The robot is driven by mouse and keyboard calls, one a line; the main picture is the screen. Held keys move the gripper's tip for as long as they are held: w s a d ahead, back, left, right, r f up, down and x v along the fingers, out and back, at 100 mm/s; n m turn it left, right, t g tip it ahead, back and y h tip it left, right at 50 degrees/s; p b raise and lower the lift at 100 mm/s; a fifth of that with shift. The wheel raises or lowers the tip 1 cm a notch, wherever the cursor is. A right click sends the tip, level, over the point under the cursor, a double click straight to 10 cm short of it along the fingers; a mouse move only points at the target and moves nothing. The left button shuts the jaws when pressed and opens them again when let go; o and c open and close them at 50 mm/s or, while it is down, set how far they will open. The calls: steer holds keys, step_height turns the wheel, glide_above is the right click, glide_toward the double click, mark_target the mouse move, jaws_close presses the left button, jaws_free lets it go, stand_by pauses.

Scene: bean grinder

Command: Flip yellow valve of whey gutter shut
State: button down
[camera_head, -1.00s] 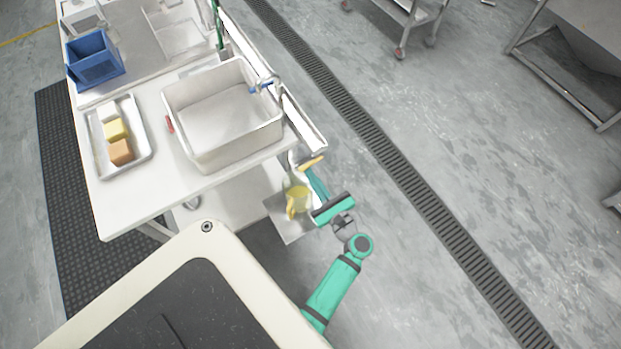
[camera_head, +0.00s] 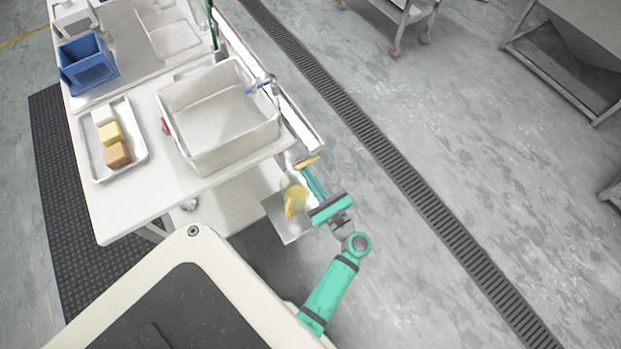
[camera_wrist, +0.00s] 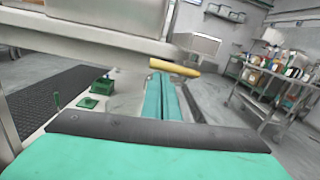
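The yellow valve handle (camera_head: 308,162) sits at the near end of the whey gutter (camera_head: 298,122), which runs along the right edge of the table. In the wrist view the yellow handle (camera_wrist: 174,68) lies nearly crosswise, just beyond my fingertips and slightly above them. My gripper (camera_head: 307,175) points at the handle from the near side. In the wrist view its two teal fingers (camera_wrist: 162,80) lie close side by side with nothing visible between them. Whether the tips touch the handle cannot be told.
A yellow jug (camera_head: 295,201) stands on a metal plate (camera_head: 288,228) below the valve, left of my gripper. A white vat (camera_head: 165,122) with a blue tap (camera_head: 259,86) and a tray (camera_head: 90,160) of blocks stand on the table (camera_head: 120,215).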

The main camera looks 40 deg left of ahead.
steer(key=s+d+f, duration=0.2)
steer(key=d+f, duration=0.2)
steer(key=d, duration=0.6)
steer(key=shift+s+d+f, duration=0.2)
steer(key=shift+s+d, duration=0.1)
stand_by(0.4)
